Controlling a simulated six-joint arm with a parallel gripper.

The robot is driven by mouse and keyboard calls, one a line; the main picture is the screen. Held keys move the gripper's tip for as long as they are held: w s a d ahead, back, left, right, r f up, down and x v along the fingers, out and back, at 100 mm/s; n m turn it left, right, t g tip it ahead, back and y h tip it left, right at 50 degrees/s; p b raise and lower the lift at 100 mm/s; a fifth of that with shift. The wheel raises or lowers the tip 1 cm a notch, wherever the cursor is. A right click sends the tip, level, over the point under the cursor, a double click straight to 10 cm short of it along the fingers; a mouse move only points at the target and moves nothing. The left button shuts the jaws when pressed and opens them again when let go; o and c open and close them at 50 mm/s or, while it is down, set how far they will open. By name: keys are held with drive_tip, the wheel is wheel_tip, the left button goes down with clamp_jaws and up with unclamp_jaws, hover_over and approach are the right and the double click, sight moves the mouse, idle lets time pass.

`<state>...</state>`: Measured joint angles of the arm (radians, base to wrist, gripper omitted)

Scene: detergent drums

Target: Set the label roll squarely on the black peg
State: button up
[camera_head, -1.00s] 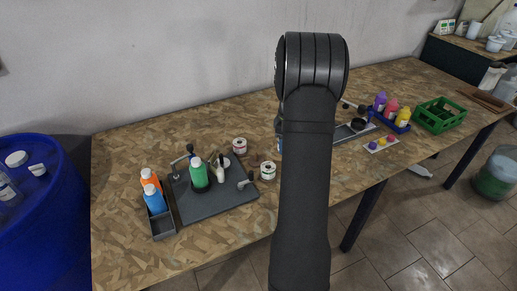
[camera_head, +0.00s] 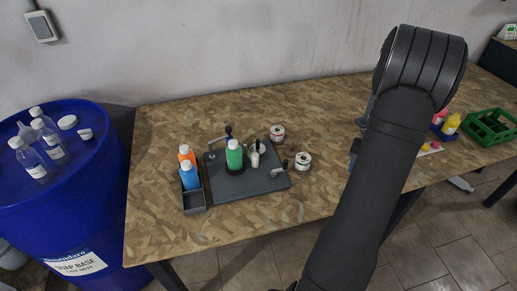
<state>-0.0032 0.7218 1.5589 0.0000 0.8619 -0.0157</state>
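Two small label rolls with white ends and a reddish band sit on the wooden table. One label roll (camera_head: 277,132) is at the back and the other label roll (camera_head: 303,160) is nearer the front, both right of a dark grey station plate (camera_head: 260,186). A dark upright post (camera_head: 228,131) stands at the plate's back edge. A small white piece with a dark top (camera_head: 255,158) stands on the plate. I cannot tell which dark part is the black peg. My gripper's fingers are hidden behind my arm.
A green bottle (camera_head: 234,155) stands on the plate. Orange (camera_head: 186,154) and blue bottles (camera_head: 190,175) stand at a grey tray (camera_head: 193,207) on its left. A blue drum (camera_head: 60,205) is far left. A green crate (camera_head: 489,127) is at right. The table's back left is clear.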

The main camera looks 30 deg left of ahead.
drive_tip(key=shift+d, duration=0.15)
idle(0.5)
drive_tip(key=w+a+r+n, duration=0.1)
drive_tip(key=a, duration=0.8)
drive_tip(key=w+a+r+n, duration=0.2)
drive_tip(key=a, duration=0.8)
wheel_tip(320, 180, up, 3)
drive_tip(key=n, duration=0.3)
hover_over(258, 148)
drive_tip(key=shift+w+a+f, duration=0.15)
drive_tip(key=shift+w+a, duration=0.1)
drive_tip(key=shift+f, duration=1.6)
drive_tip(key=shift+f, duration=0.85)
drive_tip(key=shift+f, duration=2.05)
drive_tip(key=o, duration=1.5)
drive_tip(key=shift+c, duration=0.2)
